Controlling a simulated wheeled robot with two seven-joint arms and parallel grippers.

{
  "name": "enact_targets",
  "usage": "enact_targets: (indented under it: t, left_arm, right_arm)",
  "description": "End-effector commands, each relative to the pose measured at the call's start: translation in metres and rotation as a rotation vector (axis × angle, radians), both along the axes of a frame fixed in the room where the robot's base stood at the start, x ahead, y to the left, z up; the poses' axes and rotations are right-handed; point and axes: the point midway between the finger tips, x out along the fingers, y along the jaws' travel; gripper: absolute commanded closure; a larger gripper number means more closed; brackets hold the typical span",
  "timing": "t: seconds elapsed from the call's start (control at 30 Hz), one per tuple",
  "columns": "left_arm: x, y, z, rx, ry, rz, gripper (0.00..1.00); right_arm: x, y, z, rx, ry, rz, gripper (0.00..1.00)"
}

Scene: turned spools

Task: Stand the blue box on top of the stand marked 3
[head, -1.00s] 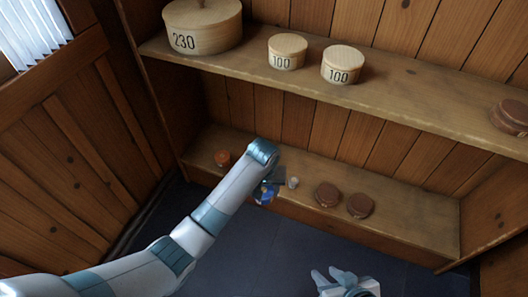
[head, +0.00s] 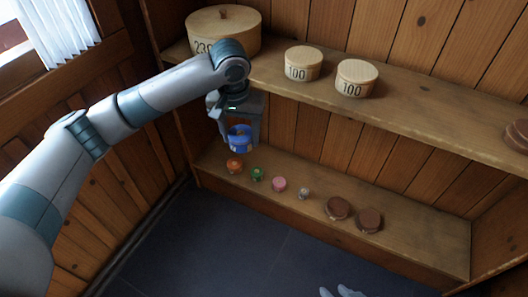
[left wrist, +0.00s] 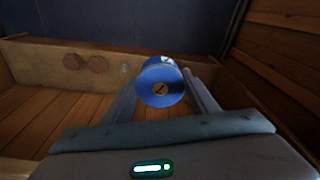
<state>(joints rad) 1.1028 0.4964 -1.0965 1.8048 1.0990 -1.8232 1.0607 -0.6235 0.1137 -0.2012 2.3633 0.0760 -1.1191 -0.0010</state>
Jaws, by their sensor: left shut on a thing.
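My left gripper (head: 239,143) is shut on a blue spool-shaped box (head: 239,139), held in the air above the lower shelf's left end. I see no stand whose mark reads as 3. Small orange (head: 234,165), green (head: 257,174), pink (head: 279,184) and pale grey (head: 304,194) pieces stand in a row on the lower shelf, too small to read. My right gripper (head: 340,292) shows only its parted fingertips, empty, at the bottom edge.
The upper shelf (head: 430,107) holds a big round box marked 230 (head: 215,22) and two boxes marked 100 (head: 302,63) (head: 357,78). Two brown lidded discs (head: 338,208) (head: 369,220) stand on the lower shelf (head: 420,235). The lower shelf's right part is clear.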

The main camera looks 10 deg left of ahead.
Motion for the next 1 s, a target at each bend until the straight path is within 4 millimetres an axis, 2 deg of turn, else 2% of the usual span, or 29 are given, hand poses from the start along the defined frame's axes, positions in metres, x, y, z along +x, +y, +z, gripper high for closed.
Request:
enact_targets:
  t: [0.03, 0.1, 0.23, 0.37, 0.53, 1.0]
  left_arm:
    - [-0.006, 0.016, 0.014, 0.005, -0.007, 0.007, 0.69]
    - [-0.018, 0.031, 0.029, 0.003, -0.006, 0.016, 0.69]
    - [-0.039, 0.053, 0.047, 0.0, -0.004, 0.037, 0.69]
    - [-0.054, 0.066, 0.057, -0.001, -0.001, 0.054, 0.69]
    - [-0.061, 0.071, 0.061, -0.002, 0.001, 0.062, 0.69]
    - [-0.06, 0.071, 0.061, -0.003, 0.0, 0.062, 0.69]
  right_arm:
    - [-0.001, 0.0, 0.0, 0.0, 0.001, -0.001, 0.69]
    - [-0.002, 0.0, -0.001, 0.001, 0.003, -0.001, 0.69]
    - [-0.004, 0.001, -0.001, 0.003, 0.007, -0.002, 0.69]
    - [-0.005, 0.001, -0.002, 0.004, 0.009, -0.002, 0.69]
    - [-0.006, 0.001, -0.002, 0.004, 0.01, -0.002, 0.69]
    - [0.001, 0.001, 0.001, 0.002, -0.001, -0.001, 0.69]
